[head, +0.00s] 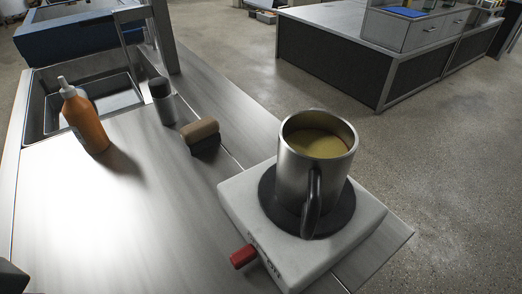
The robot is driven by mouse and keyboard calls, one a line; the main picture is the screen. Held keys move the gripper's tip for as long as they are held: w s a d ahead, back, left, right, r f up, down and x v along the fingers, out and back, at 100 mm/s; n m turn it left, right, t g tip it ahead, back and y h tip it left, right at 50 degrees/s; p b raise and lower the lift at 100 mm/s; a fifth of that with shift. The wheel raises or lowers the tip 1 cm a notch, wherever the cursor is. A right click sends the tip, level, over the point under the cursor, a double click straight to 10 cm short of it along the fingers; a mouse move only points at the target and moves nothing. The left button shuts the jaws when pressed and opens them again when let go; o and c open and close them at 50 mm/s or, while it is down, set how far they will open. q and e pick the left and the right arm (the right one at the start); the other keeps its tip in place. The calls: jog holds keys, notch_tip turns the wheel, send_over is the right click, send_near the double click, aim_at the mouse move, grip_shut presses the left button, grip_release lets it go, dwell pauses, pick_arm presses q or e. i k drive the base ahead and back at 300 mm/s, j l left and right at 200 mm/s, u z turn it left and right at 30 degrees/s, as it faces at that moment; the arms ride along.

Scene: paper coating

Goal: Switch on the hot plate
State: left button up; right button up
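The white hot plate (372,222) stands at the right end of the metal counter. Its red knob (243,256) sticks out of the front left side, beside dark lettering that is partly legible as "ON". A steel mug (293,165) with a dark handle stands upright on the round black heating disc (268,200). The mug holds a yellowish liquid. A dark piece in the lower left corner may belong to my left gripper, but its fingers do not show. My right gripper is out of view. Nothing visible touches the knob.
An orange bottle (85,122) with a white nozzle, a grey-and-black cylinder (162,101) and a brown-topped block (203,132) stand behind on the counter (120,215). A sink (106,94) lies at the back left. The counter left of the knob is clear.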

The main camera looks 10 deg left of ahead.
aim_at(241, 257)
jog(key=u, duration=0.45)
jog(key=k+j+u, duration=0.15)
jog(key=u, duration=0.3)
jog(key=k+j+u, duration=0.2)
jog(key=u, duration=0.25)
